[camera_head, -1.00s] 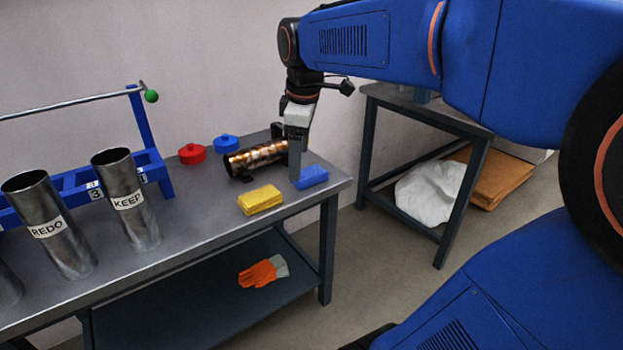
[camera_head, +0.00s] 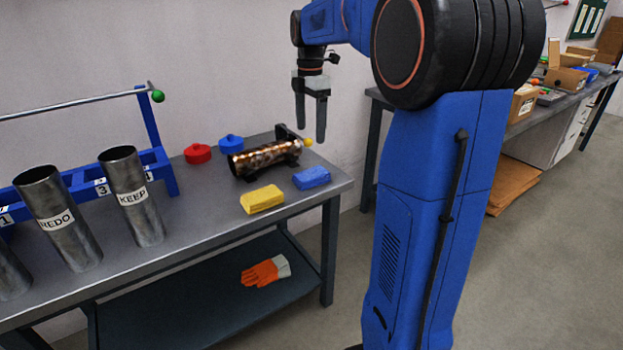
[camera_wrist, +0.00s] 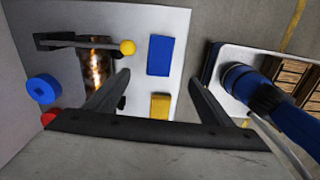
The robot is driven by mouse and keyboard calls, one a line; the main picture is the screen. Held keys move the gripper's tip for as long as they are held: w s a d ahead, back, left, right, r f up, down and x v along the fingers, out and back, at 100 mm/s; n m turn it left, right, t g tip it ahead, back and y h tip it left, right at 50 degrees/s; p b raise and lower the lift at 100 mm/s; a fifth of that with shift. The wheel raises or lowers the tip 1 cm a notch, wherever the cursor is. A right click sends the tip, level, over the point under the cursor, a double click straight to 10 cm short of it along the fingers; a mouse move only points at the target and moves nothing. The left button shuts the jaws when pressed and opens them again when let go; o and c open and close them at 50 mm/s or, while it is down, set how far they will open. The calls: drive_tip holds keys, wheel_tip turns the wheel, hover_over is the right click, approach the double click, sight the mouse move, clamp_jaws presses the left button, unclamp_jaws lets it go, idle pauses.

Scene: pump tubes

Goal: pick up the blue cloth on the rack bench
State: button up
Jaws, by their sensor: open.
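The blue cloth (camera_head: 312,178) is a small folded block lying flat on the rack bench (camera_head: 215,215), near its right end. In the wrist view the blue cloth (camera_wrist: 160,55) lies ahead of the fingers, between their lines. My gripper (camera_head: 312,138) is open and empty, raised above the bench behind the cloth, fingers pointing down. In the wrist view both fingers of my gripper (camera_wrist: 158,78) are spread apart, with nothing between them. Neither finger touches the cloth.
A yellow cloth (camera_head: 262,199) lies just left of the blue one. A shiny metal tube (camera_head: 264,158) rests on a cradle behind, by a yellow ball (camera_head: 308,142). Red (camera_head: 198,153) and blue (camera_head: 231,144) caps and upright tubes marked KEEP (camera_head: 130,196) and REDO (camera_head: 58,219) stand left.

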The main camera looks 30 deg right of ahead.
sight(310, 174)
wheel_tip(310, 174, down, 15)
drive_tip(key=shift+a+r, duration=0.1)
drive_tip(key=shift+r, duration=0.1)
idle(0.5)
drive_tip(key=c, duration=1.2)
drive_tip(key=shift+o, duration=0.2)
drive_tip(key=shift+r, duration=0.1)
wheel_tip(310, 174, up, 18)
